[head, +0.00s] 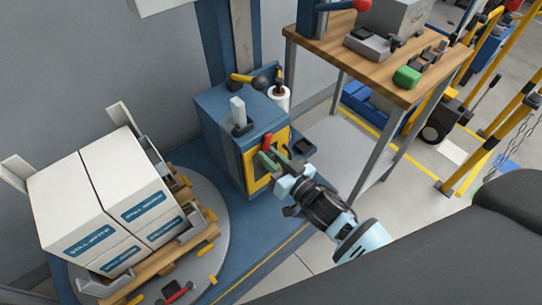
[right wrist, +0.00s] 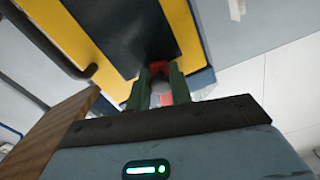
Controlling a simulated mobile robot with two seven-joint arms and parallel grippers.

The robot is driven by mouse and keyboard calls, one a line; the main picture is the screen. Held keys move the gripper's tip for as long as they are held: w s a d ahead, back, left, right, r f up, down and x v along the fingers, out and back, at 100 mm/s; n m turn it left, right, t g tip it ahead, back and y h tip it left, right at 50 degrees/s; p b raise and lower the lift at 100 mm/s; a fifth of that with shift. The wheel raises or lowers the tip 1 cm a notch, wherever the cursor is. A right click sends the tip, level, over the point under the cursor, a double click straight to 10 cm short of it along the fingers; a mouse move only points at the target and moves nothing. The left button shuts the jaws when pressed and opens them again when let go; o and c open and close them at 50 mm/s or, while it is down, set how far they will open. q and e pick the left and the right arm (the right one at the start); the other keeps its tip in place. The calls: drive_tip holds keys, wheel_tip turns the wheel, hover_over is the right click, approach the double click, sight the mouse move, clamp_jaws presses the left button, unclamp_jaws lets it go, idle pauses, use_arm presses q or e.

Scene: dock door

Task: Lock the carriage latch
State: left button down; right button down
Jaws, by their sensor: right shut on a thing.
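The carriage latch has a red handle (head: 266,142) on the yellow-framed front panel (head: 254,178) of a blue carriage (head: 214,112). My right gripper (head: 270,159) reaches the panel from the lower right, its green fingers at the red handle. In the right wrist view my right gripper (right wrist: 158,88) is shut on the latch handle (right wrist: 165,97), with red and a grey rounded part between the fingers. The fingers hide part of the handle, and I cannot tell whether the latch is locked. My left gripper is not in view.
A pallet (head: 158,262) of white boxes (head: 88,205) stands on a round turntable (head: 213,276) at the left. A wooden workbench (head: 345,62) stands at the upper right, with a green object (head: 407,77) on it. Yellow rails (head: 497,135) stand at the far right.

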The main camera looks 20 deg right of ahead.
drive_tip(key=shift+w+d+n, duration=0.2)
drive_tip(key=shift+d+n, duration=0.25)
drive_tip(key=shift+n, duration=0.75)
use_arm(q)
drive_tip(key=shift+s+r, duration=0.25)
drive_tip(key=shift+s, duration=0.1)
use_arm(e)
drive_tip(key=shift+d+n, duration=0.15)
drive_tip(key=shift+n, duration=0.25)
drive_tip(key=c, duration=1.4)
unclamp_jaws()
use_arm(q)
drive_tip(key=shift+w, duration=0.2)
use_arm(e)
drive_tip(key=shift+o, duration=0.2)
